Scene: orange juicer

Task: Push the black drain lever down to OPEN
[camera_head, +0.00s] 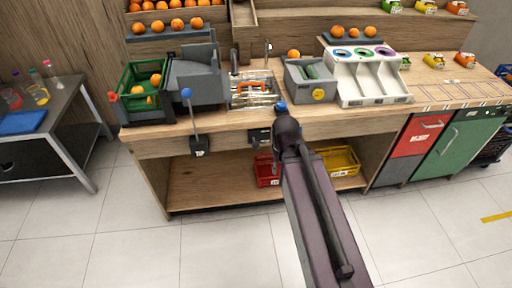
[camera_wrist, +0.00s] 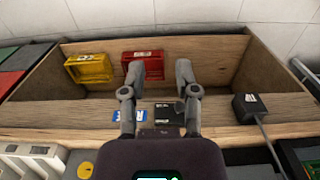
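My gripper shows in the wrist view (camera_wrist: 160,72), open and empty, its two fingers spread apart and pointing toward the shelf opening. Between and beyond the finger bases, a small black panel (camera_wrist: 165,113) sits on the counter's front edge. A blue label (camera_wrist: 130,115) lies left of it, partly behind the left finger. A small dark piece by the right finger may be the drain lever; its position is unclear. In the head view the black panel (camera_head: 260,136) is on the counter front, just left of my wrist.
A black box (camera_head: 199,146) with a blue-knobbed rod hangs on the counter front; the box also shows in the wrist view (camera_wrist: 249,108). A red crate (camera_wrist: 147,65) and a yellow crate (camera_wrist: 90,68) stand on the lower shelf. The floor in front is clear.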

